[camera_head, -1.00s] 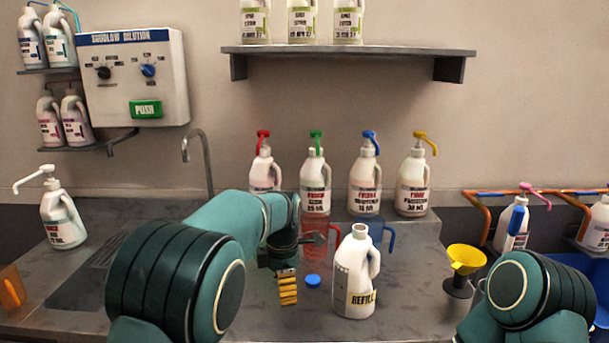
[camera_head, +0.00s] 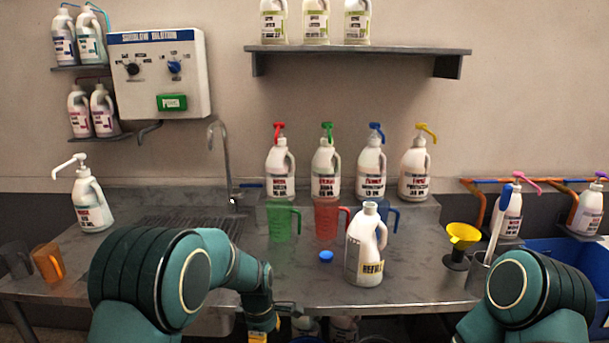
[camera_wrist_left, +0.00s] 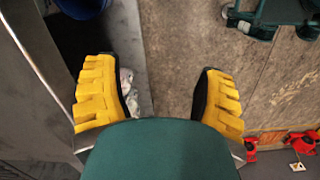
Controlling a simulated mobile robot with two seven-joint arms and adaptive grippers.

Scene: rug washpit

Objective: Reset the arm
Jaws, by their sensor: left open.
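My left arm comes in from the left in the head view and bends down at the counter's front edge. My left gripper (camera_head: 262,334) is mostly cut off at the bottom of that view. In the left wrist view the left gripper (camera_wrist_left: 165,98) is open, its two yellow ribbed fingers wide apart with nothing between them. Below it are the floor (camera_wrist_left: 180,50) and part of a white object behind the left finger. My right arm shows at the lower right of the head view; its gripper is out of frame.
The counter (camera_head: 210,265) holds a REFILL bottle (camera_head: 365,250), a blue cap (camera_head: 326,256), green (camera_head: 280,222), red (camera_head: 327,217) and blue jugs, an orange jug (camera_head: 48,263) and a yellow funnel (camera_head: 463,235). Several pump bottles stand behind. The counter's front middle is clear.

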